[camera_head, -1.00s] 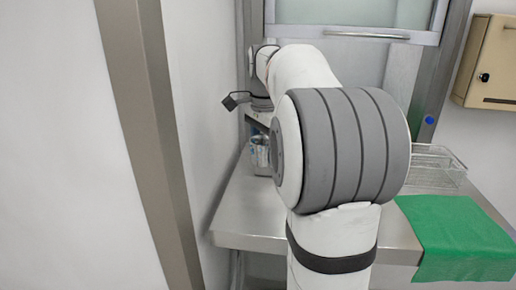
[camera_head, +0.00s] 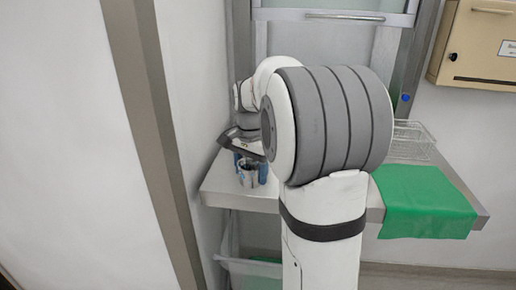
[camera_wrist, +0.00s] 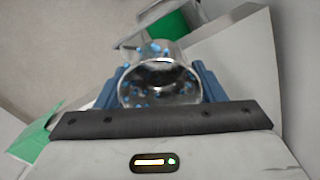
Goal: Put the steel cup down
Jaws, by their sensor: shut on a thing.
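The steel cup (camera_wrist: 157,84) is a shiny metal cylinder, seen from its open end in the wrist view. My gripper (camera_wrist: 158,88) is shut on it, with a blue finger on each side. In the head view the cup (camera_head: 247,178) and my gripper (camera_head: 251,168) are at the left end of the steel table (camera_head: 228,190), partly hidden behind my arm. I cannot tell whether the cup touches the tabletop.
A green cloth (camera_head: 425,203) drapes over the table's front right edge. A wire basket (camera_head: 411,140) stands behind it. A wall stands close on the left. A beige box (camera_head: 478,45) hangs on the right wall. A pale bin (camera_head: 250,268) is below the table.

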